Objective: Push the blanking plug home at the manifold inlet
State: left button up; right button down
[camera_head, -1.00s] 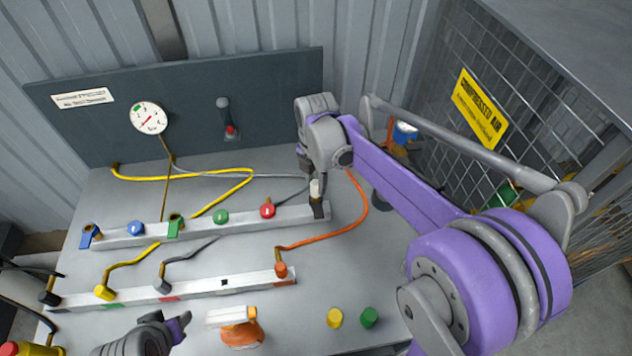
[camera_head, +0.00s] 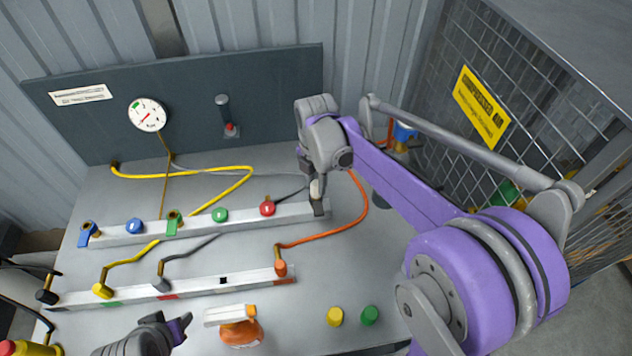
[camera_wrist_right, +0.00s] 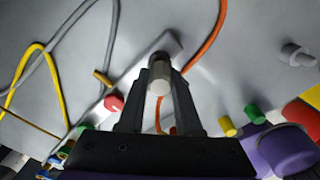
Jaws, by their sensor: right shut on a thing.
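The blanking plug (camera_wrist_right: 159,77) is a pale, whitish cylinder with a darker brownish end. My right gripper (camera_wrist_right: 160,88) is shut on it, with one dark finger on each side. In the head view the plug (camera_head: 316,188) stands at the right end of the rear manifold bar (camera_head: 245,220). The right gripper (camera_head: 317,182) is directly above that end. The inlet is hidden under the plug and fingers, so I cannot tell how deep the plug sits. My left gripper (camera_head: 180,328) is low at the left, away from the manifold; its jaws do not show clearly.
The rear bar carries a red knob (camera_head: 267,208) close left of the right gripper. An orange hose (camera_head: 362,205) curves close on its right. A front bar (camera_head: 190,289), an orange spray bottle (camera_head: 240,330), and yellow (camera_head: 335,316) and green (camera_head: 370,315) caps are nearer me.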

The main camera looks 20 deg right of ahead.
jog(key=shift+f, duration=0.1)
jog(key=c, duration=0.5)
grip_release()
notch_tip(320, 180, up, 11)
jog(key=s+a+f+m+t, duration=0.1)
jog(key=s+f+m, duration=0.3)
jog(key=s+m, duration=0.2)
jog(key=s+a+f+m+t, duration=0.1)
jog(key=s+f+m+t, duration=0.1)
jog(key=s+m, duration=0.4)
jog(key=s+a+f+m+t, duration=0.1)
jog(key=s+f+m, duration=0.4)
jog(key=m, duration=0.6)
jog(key=shift+s+a+f+t+p, duration=0.1)
jog(key=shift+s+f+t+p, duration=0.25)
jog(key=shift+s+t, duration=0.4)
